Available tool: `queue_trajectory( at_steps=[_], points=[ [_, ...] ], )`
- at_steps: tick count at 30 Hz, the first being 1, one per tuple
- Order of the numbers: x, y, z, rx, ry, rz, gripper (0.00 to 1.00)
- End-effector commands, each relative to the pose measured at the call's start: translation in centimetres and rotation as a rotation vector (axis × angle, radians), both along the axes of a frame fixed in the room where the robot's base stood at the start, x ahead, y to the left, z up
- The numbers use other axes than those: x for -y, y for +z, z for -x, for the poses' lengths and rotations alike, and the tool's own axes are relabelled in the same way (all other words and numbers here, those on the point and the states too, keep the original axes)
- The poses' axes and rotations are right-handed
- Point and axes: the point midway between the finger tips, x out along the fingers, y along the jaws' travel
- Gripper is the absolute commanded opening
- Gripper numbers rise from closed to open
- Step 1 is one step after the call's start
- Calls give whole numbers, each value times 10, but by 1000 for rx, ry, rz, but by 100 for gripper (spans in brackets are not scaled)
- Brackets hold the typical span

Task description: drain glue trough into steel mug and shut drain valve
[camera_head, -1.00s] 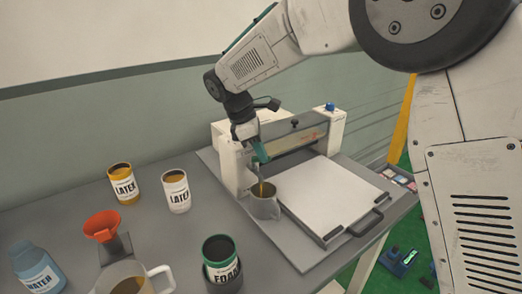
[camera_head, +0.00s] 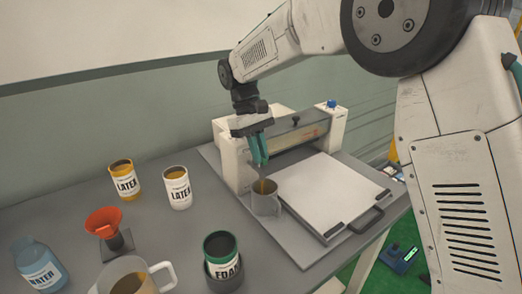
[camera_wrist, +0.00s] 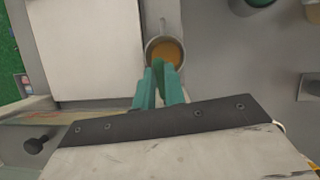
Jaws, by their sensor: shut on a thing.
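The steel mug (camera_head: 266,205) stands upright on the grey base plate, left of the machine's flat white bed. Amber glue shows inside it, and the wrist view shows the mug (camera_wrist: 150,52) from above with amber at its bottom. The glue trough (camera_head: 298,133) lies across the machine between its end housings. My gripper (camera_head: 263,163) points down beside the left housing, its teal fingers just above and behind the mug. It is shut on the drain valve, which the fingers hide.
Latex cans in yellow (camera_head: 122,180) and white (camera_head: 177,187) stand on the table at left. Nearer are a red funnel (camera_head: 104,222), a blue water bottle (camera_head: 40,265), a clear jug (camera_head: 128,280) and a green-rimmed foam can (camera_head: 221,255). The bed (camera_head: 333,190) is bare.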

Motion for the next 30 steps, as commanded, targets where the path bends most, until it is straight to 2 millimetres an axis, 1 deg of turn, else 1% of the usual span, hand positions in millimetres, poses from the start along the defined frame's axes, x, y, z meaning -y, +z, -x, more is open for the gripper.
queue_trajectory(
  at_steps=[3,9,25,26,27,30],
  points=[
    [-1,2,-2,9,-57,-3,0],
    [-2,2,-1,9,-115,-5,0],
    [-3,3,-1,10,-136,-5,0],
    [-3,3,-1,10,-136,-5,17],
    [-3,2,-1,9,-136,-4,21],
    [-3,2,0,8,-136,-3,21]
  ],
)
